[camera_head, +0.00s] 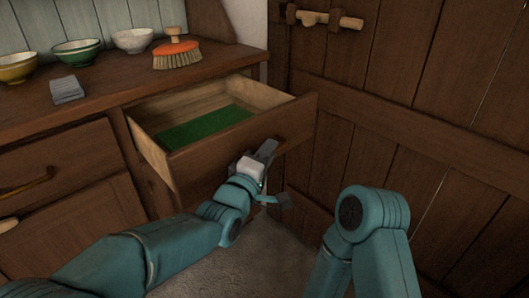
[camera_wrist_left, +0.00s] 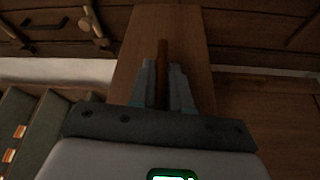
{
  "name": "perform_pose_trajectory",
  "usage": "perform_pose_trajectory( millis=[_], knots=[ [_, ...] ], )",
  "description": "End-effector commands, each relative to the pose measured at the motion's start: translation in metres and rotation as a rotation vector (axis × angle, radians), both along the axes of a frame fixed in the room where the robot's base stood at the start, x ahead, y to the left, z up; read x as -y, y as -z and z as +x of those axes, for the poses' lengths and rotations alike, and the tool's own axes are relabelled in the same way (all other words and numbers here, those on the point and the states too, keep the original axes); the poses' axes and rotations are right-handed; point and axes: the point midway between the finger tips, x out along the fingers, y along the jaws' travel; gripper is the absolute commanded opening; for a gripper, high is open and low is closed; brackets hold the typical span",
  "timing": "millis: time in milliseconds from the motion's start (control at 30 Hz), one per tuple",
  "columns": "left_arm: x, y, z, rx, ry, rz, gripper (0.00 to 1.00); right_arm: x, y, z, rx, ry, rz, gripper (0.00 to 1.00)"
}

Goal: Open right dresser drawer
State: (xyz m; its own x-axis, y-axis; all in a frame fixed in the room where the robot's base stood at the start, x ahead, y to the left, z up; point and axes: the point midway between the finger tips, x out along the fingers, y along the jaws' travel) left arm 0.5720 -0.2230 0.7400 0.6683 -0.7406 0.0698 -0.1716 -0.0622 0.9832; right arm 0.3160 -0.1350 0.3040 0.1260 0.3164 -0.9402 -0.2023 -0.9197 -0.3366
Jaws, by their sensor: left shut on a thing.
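The right dresser drawer (camera_head: 225,144) stands pulled well out of the dresser in the head view. Its inside shows, with a green lining (camera_head: 205,127) on the floor. My left gripper (camera_head: 268,152) is at the outer side of the drawer front. In the left wrist view its fingers (camera_wrist_left: 162,85) are closed on the brown drawer handle (camera_wrist_left: 163,55). In the head view the handle is hidden behind my gripper. My right arm shows at the lower right, but its gripper is out of view.
On the dresser top (camera_head: 105,92) are several bowls, a brush (camera_head: 177,55) and a folded grey cloth (camera_head: 67,90). The closed left drawer (camera_head: 60,165) is beside the open one. A plank door (camera_head: 400,95) with a wooden latch (camera_head: 330,19) stands close on the right.

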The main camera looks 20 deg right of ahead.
Motion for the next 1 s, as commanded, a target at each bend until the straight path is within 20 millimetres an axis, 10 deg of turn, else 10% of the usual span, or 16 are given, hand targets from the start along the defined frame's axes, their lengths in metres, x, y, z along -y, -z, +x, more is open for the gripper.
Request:
perform_pose_trajectory(
  millis=[733, 800, 1000],
  knots=[
    [0.0014, -0.0024, -0.0036, 0.004, -0.001, -0.003, 0.0, 0.0004, 0.0039, 0.0029, 0.009, 0.001, -0.002, 0.43],
    [0.0015, -0.0024, -0.0039, 0.004, -0.001, -0.003, 0.38, 0.0005, 0.0039, 0.0029, 0.009, 0.001, -0.002, 0.43],
    [0.0019, -0.002, -0.005, 0.003, 0.0, -0.002, 0.38, 0.0005, 0.0039, 0.0028, 0.009, 0.001, -0.002, 0.43]
  ],
)
